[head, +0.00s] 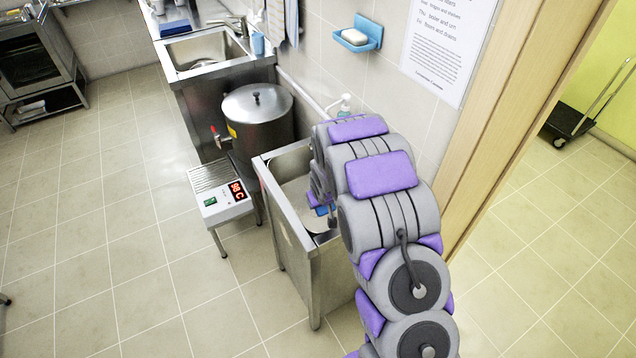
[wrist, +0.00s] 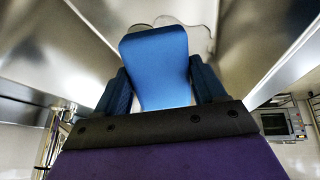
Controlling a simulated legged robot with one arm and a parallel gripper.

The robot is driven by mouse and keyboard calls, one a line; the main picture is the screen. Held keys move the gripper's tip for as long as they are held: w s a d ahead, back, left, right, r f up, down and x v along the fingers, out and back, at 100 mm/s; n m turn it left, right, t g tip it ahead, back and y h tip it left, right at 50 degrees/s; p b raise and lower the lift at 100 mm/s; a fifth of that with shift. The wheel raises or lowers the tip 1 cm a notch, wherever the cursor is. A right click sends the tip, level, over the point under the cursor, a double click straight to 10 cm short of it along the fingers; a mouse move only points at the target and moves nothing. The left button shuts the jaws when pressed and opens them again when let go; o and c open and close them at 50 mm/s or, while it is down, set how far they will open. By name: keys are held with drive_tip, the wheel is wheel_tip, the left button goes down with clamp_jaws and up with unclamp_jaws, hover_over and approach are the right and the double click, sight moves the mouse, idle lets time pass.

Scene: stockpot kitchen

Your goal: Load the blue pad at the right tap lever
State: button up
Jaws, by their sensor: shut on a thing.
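A bright blue pad (wrist: 157,65) sits between the two dark blue fingers of my gripper (wrist: 160,88) in the wrist view. My gripper is shut on it. Beyond the pad are smooth steel surfaces and a rounded pale outline that I cannot name. In the head view my gripper (head: 322,209) shows only as a small blue and purple patch, low at the near steel basin (head: 275,213), partly behind my arm. I cannot make out the right tap lever in either view; my arm covers the basin's right side.
A steel boiler (head: 258,120) with a red-handled tap stands behind the basin. A low stand with a red display (head: 222,200) is left of it. A soap dish (head: 358,35) hangs on the wall. A door frame (head: 500,110) is at the right. The floor at the left is clear.

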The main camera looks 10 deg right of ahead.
drive_tip(key=shift+s+r, duration=0.4)
drive_tip(key=shift+r, duration=0.05)
drive_tip(key=shift+s+a+r+p, duration=0.1)
drive_tip(key=shift+s+r+p, duration=0.25)
drive_tip(key=shift+s+r, duration=0.6)
drive_tip(key=shift+s+a+r+p, duration=0.1)
drive_tip(key=shift+s+r+p, duration=0.2)
drive_tip(key=shift+s+r, duration=0.6)
drive_tip(key=shift+s+f, duration=0.25)
drive_tip(key=shift+f, duration=0.05)
drive_tip(key=s+r+m+h, duration=0.1)
drive_tip(key=s+r, duration=0.3)
drive_tip(key=r, duration=0.8)
drive_tip(key=shift+s+a+m, duration=0.3)
drive_tip(key=shift+s+m, duration=0.1)
drive_tip(key=shift+m, duration=0.5)
drive_tip(key=shift+d+r, duration=0.1)
